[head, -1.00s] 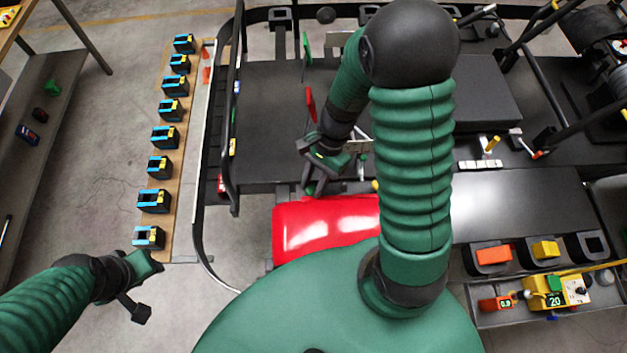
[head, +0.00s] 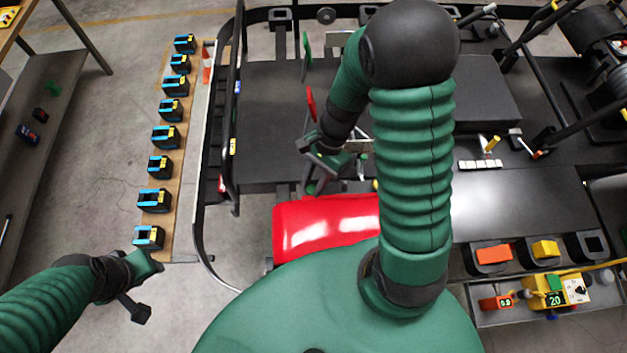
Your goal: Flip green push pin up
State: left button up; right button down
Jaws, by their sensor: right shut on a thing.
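My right gripper (head: 318,176) is above the edge of the dark kart deck, just behind the red seat-like shape. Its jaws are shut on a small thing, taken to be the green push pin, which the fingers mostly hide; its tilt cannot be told. A thin pale upright rod stands just right of the gripper. My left gripper (head: 142,290) is at the lower left over the floor, open and empty, near the end of the wooden board.
A wooden board (head: 181,221) with several blue-and-black blocks lies at the left. A red upright lever (head: 311,103) and a green upright plate (head: 307,46) stand behind my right gripper. The red panel (head: 322,222) is close in front of it. A dark rail (head: 232,130) runs along the deck's left side.

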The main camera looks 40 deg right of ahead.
jog(key=shift+w+d+r, duration=0.1)
jog(key=shift+w+d, duration=0.05)
jog(key=shift+r+p, duration=0.9)
jog(key=shift+p, duration=0.05)
jog(key=shift+f, duration=0.15)
jog(key=c, duration=1.4)
grip_release()
jog(key=shift+d, duration=0.1)
